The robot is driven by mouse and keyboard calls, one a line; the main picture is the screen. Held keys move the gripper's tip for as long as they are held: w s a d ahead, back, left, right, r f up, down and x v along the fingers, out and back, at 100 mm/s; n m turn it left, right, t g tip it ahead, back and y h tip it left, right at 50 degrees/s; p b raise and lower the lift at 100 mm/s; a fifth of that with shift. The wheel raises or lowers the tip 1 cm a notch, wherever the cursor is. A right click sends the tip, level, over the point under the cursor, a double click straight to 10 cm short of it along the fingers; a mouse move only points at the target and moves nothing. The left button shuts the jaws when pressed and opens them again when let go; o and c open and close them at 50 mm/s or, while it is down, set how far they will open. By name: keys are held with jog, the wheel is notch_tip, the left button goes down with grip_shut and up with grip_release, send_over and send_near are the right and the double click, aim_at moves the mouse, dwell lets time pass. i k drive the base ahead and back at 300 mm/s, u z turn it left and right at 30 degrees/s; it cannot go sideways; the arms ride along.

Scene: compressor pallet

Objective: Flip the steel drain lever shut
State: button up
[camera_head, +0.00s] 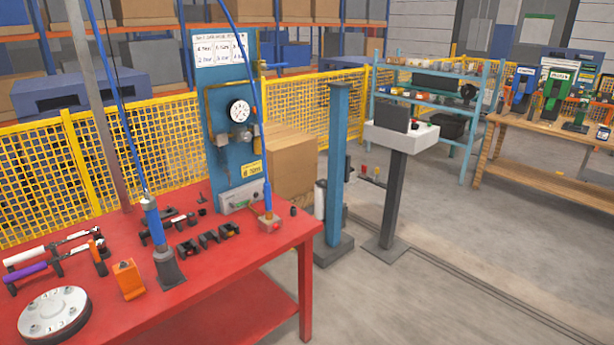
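A blue upright panel (219,110) stands at the back of the red table. It carries a round white pressure gauge (239,111), brass-coloured piping (208,103) and grey metal fittings (241,135) below the gauge. A blue-handled valve (276,66) sticks out at the panel's upper right. A grey box (241,196) sits at the panel's foot. I cannot pick out the steel drain lever for certain; the fittings under the gauge are too small to tell a lever or its position. My gripper is not in view.
The red table (222,279) holds a blue tool (154,222) on a hanging cord, an orange block (128,279), a round flange (54,314) and several hand tools. A blue post (338,165) and a grey pedestal (396,200) stand to the right. Floor (440,290) at right is clear.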

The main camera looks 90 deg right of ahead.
aim_at(226, 171)
jog(key=z, duration=2.95)
jog(key=i, duration=1.4)
jog(key=u, duration=2.85)
